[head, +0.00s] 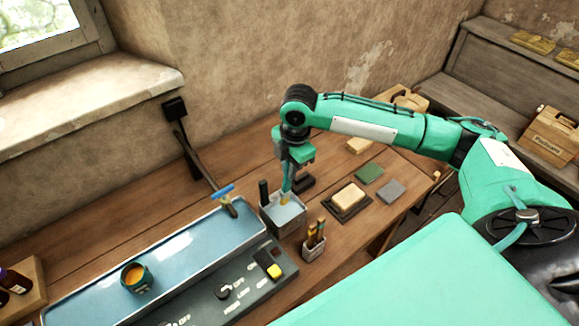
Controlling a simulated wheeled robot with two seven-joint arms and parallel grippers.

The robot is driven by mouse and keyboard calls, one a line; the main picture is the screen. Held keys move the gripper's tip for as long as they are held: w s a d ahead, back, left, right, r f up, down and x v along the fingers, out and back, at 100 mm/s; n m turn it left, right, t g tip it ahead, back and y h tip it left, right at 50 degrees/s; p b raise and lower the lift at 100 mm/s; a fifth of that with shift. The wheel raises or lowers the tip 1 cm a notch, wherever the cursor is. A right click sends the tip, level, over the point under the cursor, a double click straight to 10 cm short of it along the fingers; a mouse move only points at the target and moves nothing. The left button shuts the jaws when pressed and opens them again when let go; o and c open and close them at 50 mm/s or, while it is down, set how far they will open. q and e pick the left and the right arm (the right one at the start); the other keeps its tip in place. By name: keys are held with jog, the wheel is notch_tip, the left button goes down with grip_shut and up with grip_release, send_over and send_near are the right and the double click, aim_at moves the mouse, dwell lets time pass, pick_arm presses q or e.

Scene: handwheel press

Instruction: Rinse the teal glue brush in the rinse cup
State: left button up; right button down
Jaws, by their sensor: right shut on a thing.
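My right gripper (295,163) points down above the square grey rinse cup (283,222) and is shut on the teal glue brush (287,184). The brush hangs roughly upright, with its lower end inside the cup's opening. I cannot tell how deep its bristles reach. The cup stands on the wooden bench beside the right end of the blue tray, and a black handle (263,192) stands up at its left corner. My left gripper is not in view.
An orange-filled pot (137,277) stands in the tray. A small holder (313,246) with brushes stands in front of the cup. A cream block (348,196), green pad (369,174) and grey pad (391,191) lie to the right.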

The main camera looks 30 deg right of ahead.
aim_at(289, 190)
jog(key=shift+f+b, duration=0.6)
jog(key=shift+f, duration=0.45)
jog(key=shift+f+b, duration=0.45)
jog(key=shift+f, duration=2.55)
jog(key=shift+d, duration=0.1)
